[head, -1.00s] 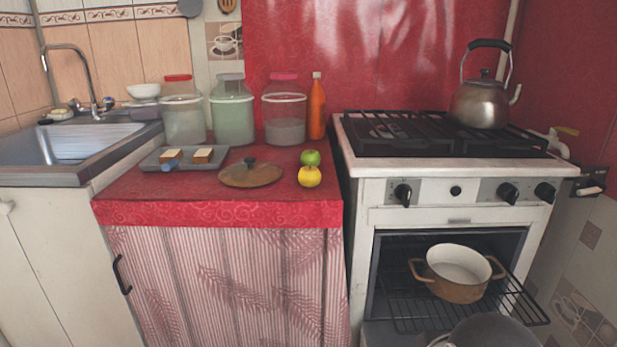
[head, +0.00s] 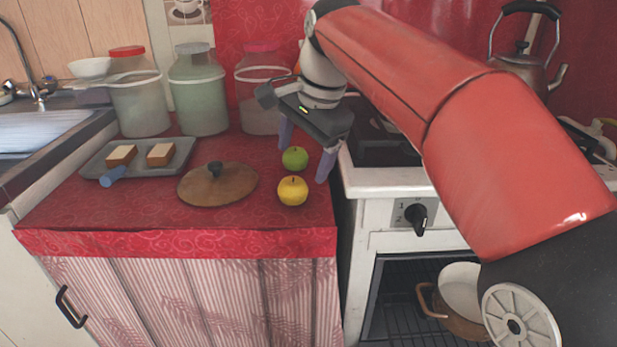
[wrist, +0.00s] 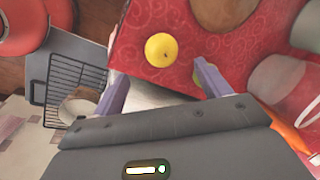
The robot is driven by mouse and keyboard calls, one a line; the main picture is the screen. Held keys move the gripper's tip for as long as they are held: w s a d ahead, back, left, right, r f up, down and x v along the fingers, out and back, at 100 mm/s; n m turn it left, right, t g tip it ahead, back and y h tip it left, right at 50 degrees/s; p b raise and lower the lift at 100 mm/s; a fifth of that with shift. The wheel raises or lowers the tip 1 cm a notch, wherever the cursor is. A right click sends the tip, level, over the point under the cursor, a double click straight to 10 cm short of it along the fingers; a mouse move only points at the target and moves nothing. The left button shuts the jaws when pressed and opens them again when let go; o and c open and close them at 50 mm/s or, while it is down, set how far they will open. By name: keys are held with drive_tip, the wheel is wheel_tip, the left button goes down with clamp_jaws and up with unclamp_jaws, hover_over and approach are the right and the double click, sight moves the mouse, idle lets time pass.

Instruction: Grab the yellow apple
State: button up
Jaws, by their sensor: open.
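The yellow apple (head: 292,191) sits on the red oilcloth counter (head: 110,215), near its right front edge. A green apple (head: 295,158) stands just behind it. My gripper (head: 303,158) is open and empty, above the counter's right side around the green apple in the head view, with its fingers pointing down. In the wrist view the yellow apple (wrist: 161,49) lies beyond the fingertips, between their lines and apart from them.
A wooden lid (head: 218,186) lies left of the apples. A grey tray (head: 178,168) with two bread-like pieces is farther left. Several jars stand at the back, one being a green-tinted jar (head: 200,95). The stove (head: 390,182) borders the right, with a pot (head: 460,290) in its open oven.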

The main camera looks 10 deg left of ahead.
sight(295, 182)
drive_tip(key=b+x, duration=0.1)
drive_tip(key=x, duration=0.6)
drive_tip(key=shift+w+a+f, duration=0.1)
drive_tip(key=shift+a+f, duration=0.05)
drive_tip(key=shift+f, duration=0.05)
drive_tip(key=c, duration=1.1)
drive_tip(key=shift+r, duration=0.2)
